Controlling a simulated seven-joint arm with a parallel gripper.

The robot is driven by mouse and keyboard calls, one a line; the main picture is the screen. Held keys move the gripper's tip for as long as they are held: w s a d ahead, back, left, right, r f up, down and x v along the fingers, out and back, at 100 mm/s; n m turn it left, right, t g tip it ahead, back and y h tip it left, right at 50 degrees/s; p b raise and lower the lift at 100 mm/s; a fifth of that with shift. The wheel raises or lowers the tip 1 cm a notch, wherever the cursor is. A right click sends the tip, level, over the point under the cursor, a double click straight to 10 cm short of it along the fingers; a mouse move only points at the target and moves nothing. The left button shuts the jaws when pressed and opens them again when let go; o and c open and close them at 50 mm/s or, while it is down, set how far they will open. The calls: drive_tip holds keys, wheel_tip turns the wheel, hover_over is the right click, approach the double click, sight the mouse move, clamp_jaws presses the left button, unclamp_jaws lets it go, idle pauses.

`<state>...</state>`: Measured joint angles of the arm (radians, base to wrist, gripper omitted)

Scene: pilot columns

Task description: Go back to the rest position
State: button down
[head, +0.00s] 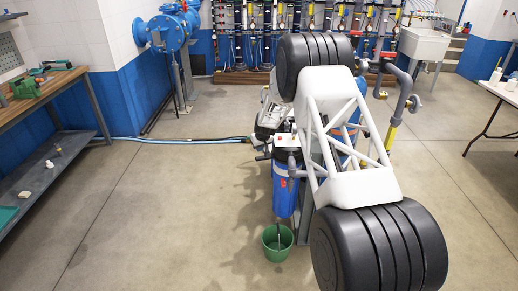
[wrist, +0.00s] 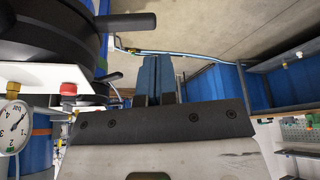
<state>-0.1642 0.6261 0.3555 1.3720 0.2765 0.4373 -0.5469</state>
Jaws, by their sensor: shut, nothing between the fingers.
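A blue filter housing (head: 285,188) stands beside my arm, with a green bucket (head: 278,242) below it. A pressure gauge (wrist: 14,126) is at the wrist view's left. A workbench (head: 50,75) is left, a white table (head: 502,92) right. The left floor is mostly clear, crossed by hoses (head: 180,140).

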idle(0.4)
drive_tip(key=s+d+r+m, duration=0.1)
drive_tip(key=s+d+r, duration=0.3)
drive_tip(key=s+r, duration=0.65)
drive_tip(key=s+d+r+m, duration=0.1)
drive_tip(key=s+d+r, duration=0.3)
drive_tip(key=s+r, duration=0.65)
drive_tip(key=s+d+r+m, duration=0.1)
drive_tip(key=s+d+r, duration=0.3)
drive_tip(key=s+r, duration=0.65)
drive_tip(key=s+d+r+m+h, duration=0.15)
drive_tip(key=s+r, duration=0.25)
drive_tip(key=s, duration=0.6)
drive_tip(key=s+d+r, duration=0.3)
drive_tip(key=s, duration=0.8)
drive_tip(key=s+d+f, duration=0.1)
drive_tip(key=s, duration=0.9)
drive_tip(key=s+d+f+m+g, duration=0.1)
drive_tip(key=s+d, duration=0.1)
drive_tip(key=s, duration=0.9)
drive_tip(key=shift+h, duration=0.35)
